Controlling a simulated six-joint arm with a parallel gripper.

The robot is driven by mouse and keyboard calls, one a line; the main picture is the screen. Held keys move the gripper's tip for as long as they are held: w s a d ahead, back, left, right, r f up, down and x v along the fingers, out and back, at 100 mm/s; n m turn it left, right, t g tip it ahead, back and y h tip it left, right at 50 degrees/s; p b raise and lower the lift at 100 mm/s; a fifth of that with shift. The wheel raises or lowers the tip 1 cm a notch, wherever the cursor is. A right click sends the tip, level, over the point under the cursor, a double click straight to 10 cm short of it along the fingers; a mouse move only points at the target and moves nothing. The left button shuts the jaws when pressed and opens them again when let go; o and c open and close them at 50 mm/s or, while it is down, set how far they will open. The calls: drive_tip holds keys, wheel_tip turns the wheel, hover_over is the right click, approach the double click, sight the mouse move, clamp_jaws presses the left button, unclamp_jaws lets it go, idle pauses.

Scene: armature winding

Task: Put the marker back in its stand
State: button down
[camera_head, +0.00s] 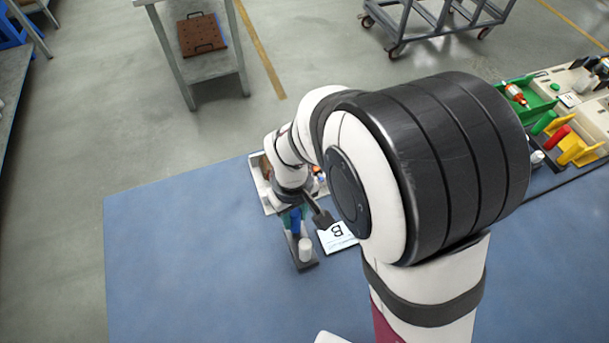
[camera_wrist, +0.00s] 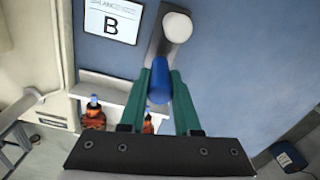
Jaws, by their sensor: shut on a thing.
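In the wrist view my gripper (camera_wrist: 162,76) has green fingers closed on the blue marker (camera_wrist: 159,88), one finger on each side. In the head view my gripper (camera_head: 287,214) and the blue marker (camera_head: 295,222) are small and partly hidden by my arm. A narrow dark grey stand (camera_head: 306,266) lies on the blue mat just in front of the marker. It also shows in the wrist view (camera_wrist: 157,40). A white cylinder (camera_head: 305,249) stands upright on it, also in the wrist view (camera_wrist: 177,27). I cannot tell whether the marker's lower end touches the stand.
A white card marked B (camera_head: 336,237) lies beside the stand. A pale tray (camera_head: 256,185) behind the gripper holds orange-brown bottles (camera_wrist: 93,114) with blue caps. The mat's left side (camera_head: 170,250) is clear.

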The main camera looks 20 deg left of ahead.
drive_tip(key=shift+f, duration=1)
idle(0.3)
drive_tip(key=c, duration=0.5)
unclamp_jaws()
drive_tip(key=shift+c, duration=0.2)
wheel_tip(320, 180, up, 16)
drive_tip(key=shift+f, duration=0.1)
